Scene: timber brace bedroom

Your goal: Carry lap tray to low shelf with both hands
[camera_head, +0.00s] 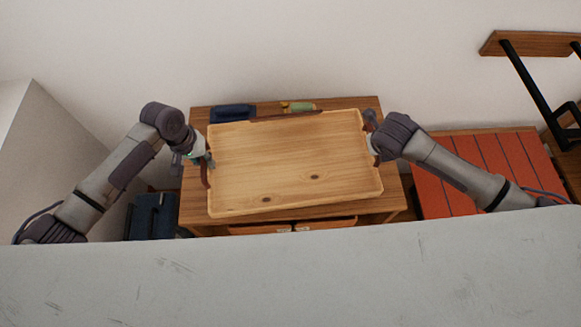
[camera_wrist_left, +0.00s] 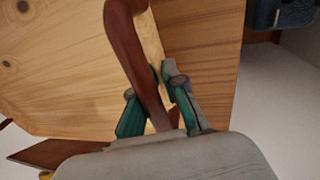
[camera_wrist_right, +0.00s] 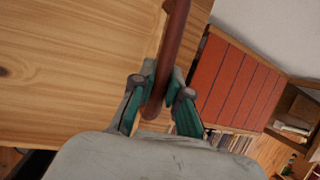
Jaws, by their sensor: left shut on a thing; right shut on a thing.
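The lap tray (camera_head: 285,160) is a pale wooden tray with a raised rim and dark reddish-brown handles on its short sides. It is over a wooden desk in the head view. My left gripper (camera_head: 203,163) is at the tray's left side. In the left wrist view its teal-padded fingers (camera_wrist_left: 160,105) are shut on the left handle (camera_wrist_left: 135,50). My right gripper (camera_head: 372,148) is at the tray's right side. In the right wrist view its fingers (camera_wrist_right: 160,100) are shut on the right handle (camera_wrist_right: 172,50). The tray looks roughly level; its height above the desk is unclear.
The wooden desk (camera_head: 350,104) holds a dark blue object (camera_head: 232,113) and small green and yellow items (camera_head: 300,106) behind the tray. A low unit with a red slatted top (camera_head: 475,175) stands at the right. A dark blue item (camera_head: 152,215) is at the left.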

